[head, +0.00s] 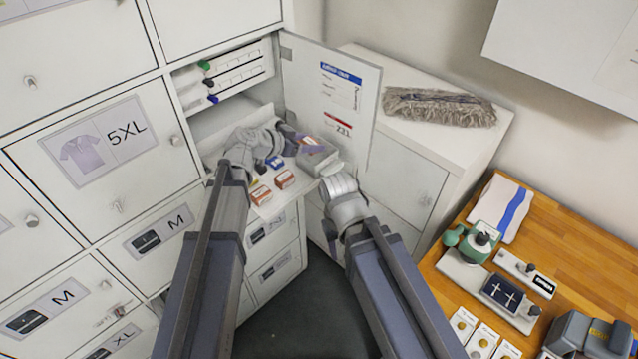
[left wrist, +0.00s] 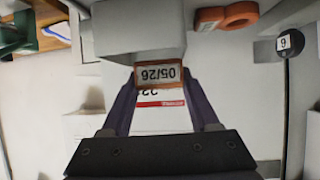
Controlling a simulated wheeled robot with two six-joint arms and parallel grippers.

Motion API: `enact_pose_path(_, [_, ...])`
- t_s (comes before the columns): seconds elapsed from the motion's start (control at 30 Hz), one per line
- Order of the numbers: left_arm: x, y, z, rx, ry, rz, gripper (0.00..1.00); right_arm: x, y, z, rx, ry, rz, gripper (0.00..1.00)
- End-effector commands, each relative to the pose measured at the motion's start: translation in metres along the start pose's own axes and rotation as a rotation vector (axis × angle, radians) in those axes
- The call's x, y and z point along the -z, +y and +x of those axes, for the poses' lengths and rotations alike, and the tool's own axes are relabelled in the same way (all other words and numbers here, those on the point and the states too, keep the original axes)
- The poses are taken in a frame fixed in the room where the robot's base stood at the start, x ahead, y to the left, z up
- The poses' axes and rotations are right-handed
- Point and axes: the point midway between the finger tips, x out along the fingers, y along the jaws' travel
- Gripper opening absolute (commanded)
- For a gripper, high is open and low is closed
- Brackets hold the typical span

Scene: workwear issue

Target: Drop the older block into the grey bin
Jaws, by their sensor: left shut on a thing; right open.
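My left gripper (head: 296,142) is shut on a small block with an orange-edged label (left wrist: 157,75); the label reads 05/26, upside down in the left wrist view. In the head view, the block's reddish top (head: 308,141) shows at or just above the grey bin (head: 320,161); I cannot tell whether it touches it. A pale grey box-like form (left wrist: 140,35), probably the bin, shows beside the block in the left wrist view. Two red-and-white boxes (head: 284,179) (head: 260,194) lie on the shelf, their dates unreadable. My right gripper (head: 341,187) is open, near the shelf's right front; its fingers are unclear.
The shelf belongs to an open locker with its door (head: 335,95) swung right. A blue box (head: 275,162) and grey gloves (head: 252,142) lie there. A white cabinet holds a mop head (head: 438,106). A wooden bench (head: 570,260) at right carries several tools.

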Motion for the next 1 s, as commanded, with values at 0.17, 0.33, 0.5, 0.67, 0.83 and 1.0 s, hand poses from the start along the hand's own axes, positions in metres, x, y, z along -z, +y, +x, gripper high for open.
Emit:
enact_pose_path(0.17, [0.000,0.000,0.000,0.000,0.000,0.000,0.77,0.000,0.000,0.000,0.000,0.000,0.000,0.50])
enact_pose_path(0.33, [0.000,0.000,0.000,0.000,0.000,0.000,0.96,0.000,0.000,0.000,0.000,0.000,0.000,0.50])
enact_pose_path(0.5, [0.000,0.000,0.000,0.000,0.000,0.000,0.96,0.000,0.000,0.000,0.000,0.000,0.000,0.50])
enact_pose_path(0.67, [0.001,0.000,-0.007,0.001,0.000,-0.001,0.96,0.000,0.000,-0.005,0.000,0.000,0.001,0.50])
enact_pose_path(0.83, [0.003,0.001,-0.035,0.003,0.001,-0.002,0.96,-0.001,0.002,-0.019,0.001,0.000,0.003,0.50])
enact_pose_path(1.0, [0.003,0.001,-0.061,0.002,0.000,-0.001,0.96,-0.002,0.003,-0.031,0.001,0.000,0.006,0.50])
